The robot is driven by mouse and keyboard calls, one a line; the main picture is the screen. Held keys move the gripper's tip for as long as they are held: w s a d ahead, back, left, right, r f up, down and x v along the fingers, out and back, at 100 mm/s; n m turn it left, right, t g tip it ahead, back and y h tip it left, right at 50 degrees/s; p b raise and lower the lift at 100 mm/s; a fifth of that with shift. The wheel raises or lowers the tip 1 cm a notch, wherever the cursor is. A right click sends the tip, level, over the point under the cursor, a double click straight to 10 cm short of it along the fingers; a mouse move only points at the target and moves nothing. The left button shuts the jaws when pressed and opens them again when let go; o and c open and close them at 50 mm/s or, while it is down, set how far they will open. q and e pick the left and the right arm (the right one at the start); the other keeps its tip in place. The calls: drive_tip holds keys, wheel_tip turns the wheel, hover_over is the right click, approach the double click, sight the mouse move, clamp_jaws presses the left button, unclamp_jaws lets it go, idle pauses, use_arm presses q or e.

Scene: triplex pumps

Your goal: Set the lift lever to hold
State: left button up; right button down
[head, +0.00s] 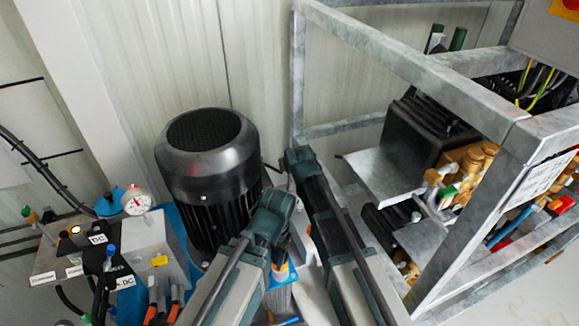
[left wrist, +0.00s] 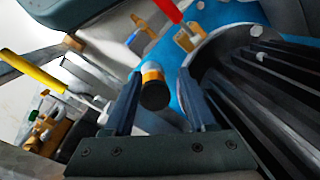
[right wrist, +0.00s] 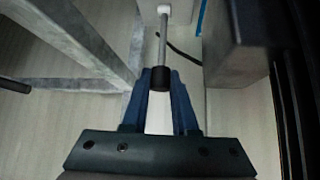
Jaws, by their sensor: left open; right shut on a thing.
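A thin grey lever rod (right wrist: 163,40) with a black knob (right wrist: 160,78) comes down from a white fitting in the right wrist view. My right gripper (right wrist: 161,84) is shut on the knob. In the left wrist view my left gripper (left wrist: 160,76) is open, with a black and yellow cylindrical knob (left wrist: 153,88) showing between its fingers; I cannot tell whether they touch it. In the head view both grippers are mostly hidden by my own arms. No lift or hold marking is readable, so the pictures do not confirm which lever is the lift lever.
A black finned motor (head: 208,170) stands left of my arms. A galvanised frame (head: 430,75) with pumps fills the right. A manifold block with a gauge (head: 136,201) is at lower left. Red (left wrist: 168,10) and yellow (left wrist: 32,70) handles are near my left gripper.

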drive_tip(key=c, duration=0.7)
unclamp_jaws()
drive_tip(key=shift+s+r, duration=0.1)
drive_tip(key=p+v, duration=1)
drive_tip(key=v, duration=0.3)
drive_tip(key=shift+s+r, duration=0.2)
